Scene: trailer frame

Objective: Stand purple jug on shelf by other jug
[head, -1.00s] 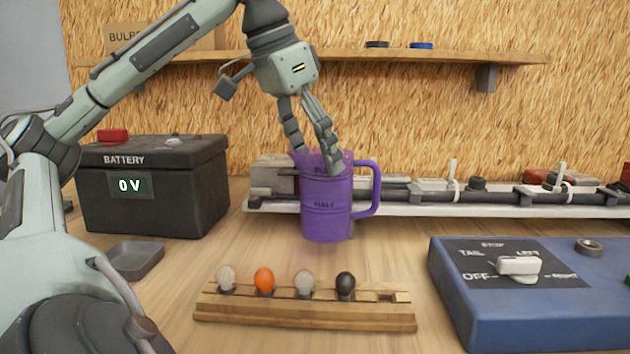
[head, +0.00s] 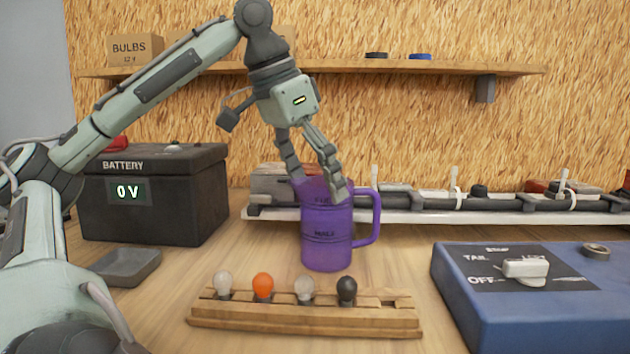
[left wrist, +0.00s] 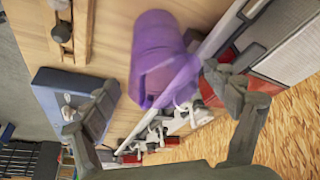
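The purple jug (head: 327,235) is upright in the middle of the head view, its handle to the right, behind the bulb rack. I cannot tell whether its base touches the bench. In the left wrist view the jug (left wrist: 158,50) lies between the two spread fingers (left wrist: 162,85). The wooden shelf (head: 330,69) runs along the back wall. No other jug shows. My right gripper is not in view.
A battery (head: 155,205) stands left, with a grey tray (head: 127,266) before it. A bulb rack (head: 300,318) lies in front, a blue switch box (head: 490,310) at right. A light bar (head: 420,215) lies behind. The shelf holds boxes (head: 136,48) and two tape rings (head: 420,57).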

